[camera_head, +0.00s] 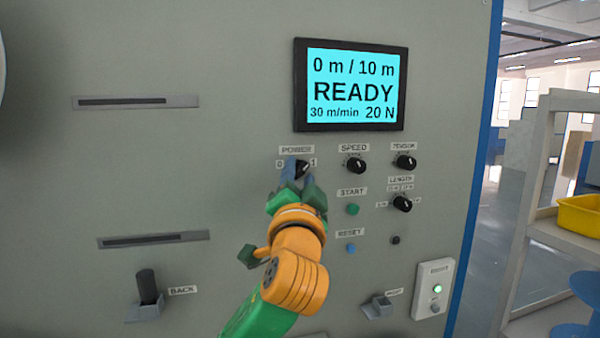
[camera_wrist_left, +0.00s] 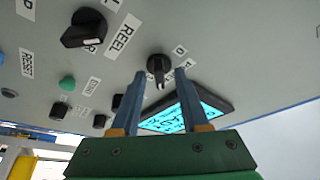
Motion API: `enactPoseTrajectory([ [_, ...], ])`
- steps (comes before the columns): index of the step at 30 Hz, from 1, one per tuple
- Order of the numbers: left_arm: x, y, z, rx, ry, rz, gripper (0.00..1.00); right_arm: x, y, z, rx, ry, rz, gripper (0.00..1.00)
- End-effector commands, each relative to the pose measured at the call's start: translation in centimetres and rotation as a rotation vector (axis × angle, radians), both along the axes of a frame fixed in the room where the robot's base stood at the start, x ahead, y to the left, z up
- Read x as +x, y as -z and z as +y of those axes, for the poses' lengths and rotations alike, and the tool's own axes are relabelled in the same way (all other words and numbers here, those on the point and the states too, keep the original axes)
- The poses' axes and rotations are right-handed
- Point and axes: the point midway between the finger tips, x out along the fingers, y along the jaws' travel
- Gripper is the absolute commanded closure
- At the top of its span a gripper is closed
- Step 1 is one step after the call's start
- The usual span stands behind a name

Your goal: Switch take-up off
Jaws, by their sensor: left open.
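The grey take-up panel (camera_head: 230,90) carries a black power knob (camera_head: 303,166) between the marks 0 and 1. The knob's pointer appears turned toward the 1 side. My left gripper (camera_head: 298,174) is at the knob, with its blue fingers open and partly covering it. In the left wrist view the power knob (camera_wrist_left: 158,66) shows between the two fingertips, and I cannot tell whether they touch it. The lit screen (camera_head: 350,85) above reads "0 m / 10 m", "READY", "30 m/min" and "20 N". My right gripper is not in view.
Speed (camera_head: 355,165), tension (camera_head: 404,162) and length (camera_head: 402,203) knobs sit right of the gripper, with a green start button (camera_head: 352,209) and blue reset button (camera_head: 351,248). A black lever (camera_head: 147,287) stands lower left. A larger reel knob (camera_wrist_left: 84,28) shows in the wrist view.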

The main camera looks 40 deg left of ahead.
Motion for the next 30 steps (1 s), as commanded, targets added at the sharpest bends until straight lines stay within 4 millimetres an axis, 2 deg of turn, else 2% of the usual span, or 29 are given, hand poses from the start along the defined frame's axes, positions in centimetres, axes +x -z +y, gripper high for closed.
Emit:
enactPoseTrajectory([
  [1,0.0,0.0,0.0,0.000,0.000,0.000,0.55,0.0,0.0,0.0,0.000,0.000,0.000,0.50],
  [2,0.0,0.0,0.0,0.000,0.000,0.000,0.60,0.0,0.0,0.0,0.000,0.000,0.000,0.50],
  [6,0.0,0.0,0.0,0.000,0.000,0.000,0.98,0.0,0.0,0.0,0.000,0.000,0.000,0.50],
  [7,0.0,0.0,0.0,0.000,0.000,0.000,1.00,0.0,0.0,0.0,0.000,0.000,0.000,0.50],
  [19,0.0,0.3,-0.1,-0.023,-0.001,-0.026,1.00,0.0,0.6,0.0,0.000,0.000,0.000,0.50],
  [30,0.2,0.8,-0.3,-0.194,0.004,-0.224,1.00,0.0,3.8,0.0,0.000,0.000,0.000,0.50],
])
